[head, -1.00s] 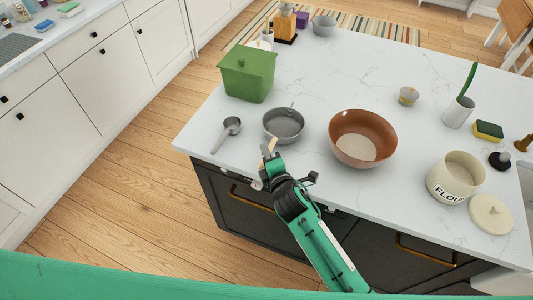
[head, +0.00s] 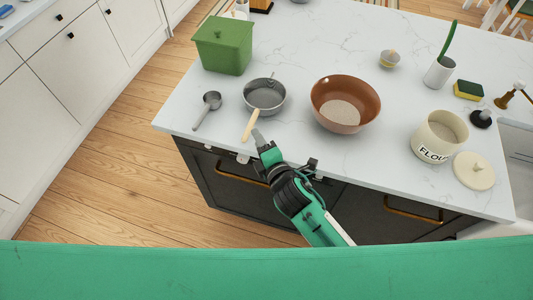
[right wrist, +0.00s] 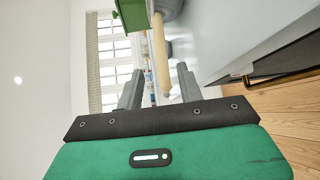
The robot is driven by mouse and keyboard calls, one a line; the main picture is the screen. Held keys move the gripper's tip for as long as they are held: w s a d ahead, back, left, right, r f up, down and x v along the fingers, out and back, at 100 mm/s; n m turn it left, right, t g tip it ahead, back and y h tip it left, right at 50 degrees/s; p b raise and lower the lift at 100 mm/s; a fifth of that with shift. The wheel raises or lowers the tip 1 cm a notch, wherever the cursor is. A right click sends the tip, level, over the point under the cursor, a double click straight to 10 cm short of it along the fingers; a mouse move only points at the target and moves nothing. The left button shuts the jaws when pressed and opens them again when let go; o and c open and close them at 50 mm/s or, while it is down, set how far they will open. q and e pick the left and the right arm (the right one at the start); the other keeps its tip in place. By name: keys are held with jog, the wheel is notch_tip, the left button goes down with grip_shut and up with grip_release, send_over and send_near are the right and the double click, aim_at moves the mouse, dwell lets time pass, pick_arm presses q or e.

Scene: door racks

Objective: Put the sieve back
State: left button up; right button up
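The sieve, a grey round bowl (head: 265,94) with a small hook at its far rim and a pale wooden handle (head: 251,125), rests on the white counter. Its handle points toward the counter's front edge. My right gripper (head: 258,136) is at that edge, just right of the handle's end in the head view. In the right wrist view the two fingers (right wrist: 160,88) are apart, with the handle (right wrist: 160,55) showing between them and not clamped. My left gripper is out of view.
A measuring scoop (head: 207,108) lies left of the sieve and a green lidded box (head: 222,48) stands behind it. A brown bowl (head: 345,104) is close on the right. A flour canister (head: 438,137) and its lid (head: 473,170) are farther right.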

jog(key=shift+b+v, duration=0.35)
jog(key=shift+v, duration=2.05)
